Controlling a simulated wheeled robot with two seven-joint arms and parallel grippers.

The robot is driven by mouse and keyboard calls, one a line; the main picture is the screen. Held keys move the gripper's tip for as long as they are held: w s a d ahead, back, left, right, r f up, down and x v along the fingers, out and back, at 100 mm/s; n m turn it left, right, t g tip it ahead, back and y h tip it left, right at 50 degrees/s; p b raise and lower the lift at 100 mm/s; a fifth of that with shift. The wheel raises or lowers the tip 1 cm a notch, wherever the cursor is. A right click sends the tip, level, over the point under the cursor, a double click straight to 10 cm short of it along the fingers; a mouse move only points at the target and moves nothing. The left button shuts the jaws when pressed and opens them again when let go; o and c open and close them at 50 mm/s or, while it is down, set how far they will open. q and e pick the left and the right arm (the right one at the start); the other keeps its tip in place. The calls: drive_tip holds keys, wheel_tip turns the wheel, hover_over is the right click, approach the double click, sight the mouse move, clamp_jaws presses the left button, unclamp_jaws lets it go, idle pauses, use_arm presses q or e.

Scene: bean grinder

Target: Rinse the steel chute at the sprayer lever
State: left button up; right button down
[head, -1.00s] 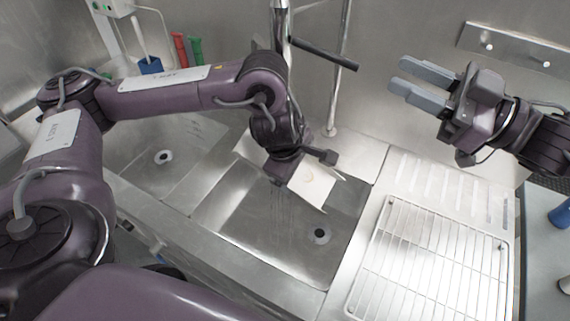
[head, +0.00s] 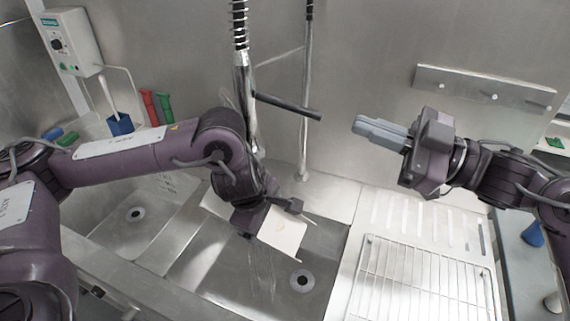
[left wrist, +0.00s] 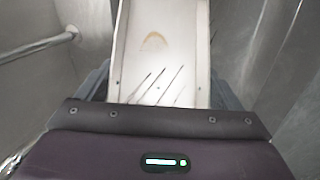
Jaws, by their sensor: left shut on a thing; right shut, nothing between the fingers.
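The steel chute (head: 283,235) is a pale flat-bottomed channel, tilted over the right sink basin. My left gripper (head: 267,213) is shut on it. In the left wrist view the chute (left wrist: 160,50) runs away between the fingers, with a brown arc-shaped stain on its floor and thin dark streaks nearer the gripper. The black sprayer lever (head: 288,107) sticks out to the right from the upright steel pipe, above and behind the chute. My right gripper (head: 368,131) is shut and empty, to the right of the lever's end and apart from it. Faint water-like streaks show below the chute.
A wire rack (head: 415,275) lies on the drainboard right of the basin (head: 225,270). Another basin (head: 150,205) is at left, with a blue holder (head: 120,125) and red and green handles (head: 157,105) behind it. A wall rail (head: 483,88) is at upper right.

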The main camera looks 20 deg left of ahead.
sight(288, 106)
wheel_tip(288, 106, down, 10)
drive_tip(key=s+n+t+y, duration=0.1)
drive_tip(key=s+n+y, duration=0.15)
drive_tip(key=n, duration=2.65)
use_arm(q)
drive_tip(key=shift+d, duration=0.1)
use_arm(e)
drive_tip(key=w+a+r, duration=0.1)
drive_tip(key=a+r, duration=0.7)
drive_tip(key=a, duration=0.1)
drive_tip(key=shift+w+a, duration=0.15)
drive_tip(key=shift+f, duration=0.1)
